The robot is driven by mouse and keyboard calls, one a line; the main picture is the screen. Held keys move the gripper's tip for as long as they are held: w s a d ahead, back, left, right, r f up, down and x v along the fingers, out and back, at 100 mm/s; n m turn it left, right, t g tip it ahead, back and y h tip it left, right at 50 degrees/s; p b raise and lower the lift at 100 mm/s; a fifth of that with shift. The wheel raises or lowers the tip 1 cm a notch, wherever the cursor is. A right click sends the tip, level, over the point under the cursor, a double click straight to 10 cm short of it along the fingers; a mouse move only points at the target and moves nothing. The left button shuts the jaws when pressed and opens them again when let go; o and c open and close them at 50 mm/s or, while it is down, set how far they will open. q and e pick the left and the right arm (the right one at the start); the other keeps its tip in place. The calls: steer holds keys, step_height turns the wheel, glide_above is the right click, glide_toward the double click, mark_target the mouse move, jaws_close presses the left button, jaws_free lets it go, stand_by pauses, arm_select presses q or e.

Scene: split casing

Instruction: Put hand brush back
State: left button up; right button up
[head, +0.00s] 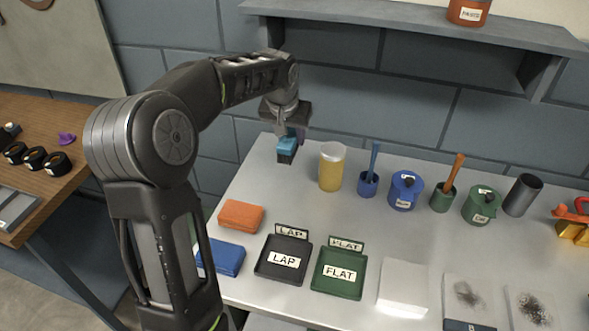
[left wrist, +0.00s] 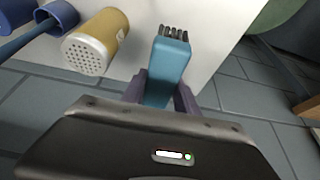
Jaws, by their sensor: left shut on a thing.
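The hand brush (head: 287,148) has a blue body and dark bristles. My left gripper (head: 290,132) is shut on it and holds it above the back left part of the grey table, bristles downward. In the left wrist view the blue brush (left wrist: 170,68) stands between the two fingers of my left gripper (left wrist: 160,92), with its dark bristles at the far end. How far the bristles are above the table is hard to tell. My right gripper is not in view.
A yellow shaker (head: 331,167) stands just right of the brush. Blue and green pots with sticks and lidded jars line the table's (head: 262,187) back. LAP (head: 283,259) and FLAT (head: 339,273) trays and orange and blue blocks are in front. A shelf (head: 420,25) hangs above.

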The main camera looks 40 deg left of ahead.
arm_select(q)
steer(key=shift+s+r, duration=0.1)
steer(key=shift+s, duration=0.05)
steer(key=shift+f+p, duration=0.45)
steer(key=shift+f, duration=2.75)
steer(key=shift+f+p, duration=0.35)
steer(key=shift+f, duration=1.55)
steer(key=o, duration=0.7)
steer(key=shift+f, duration=0.15)
steer(key=o, duration=0.5)
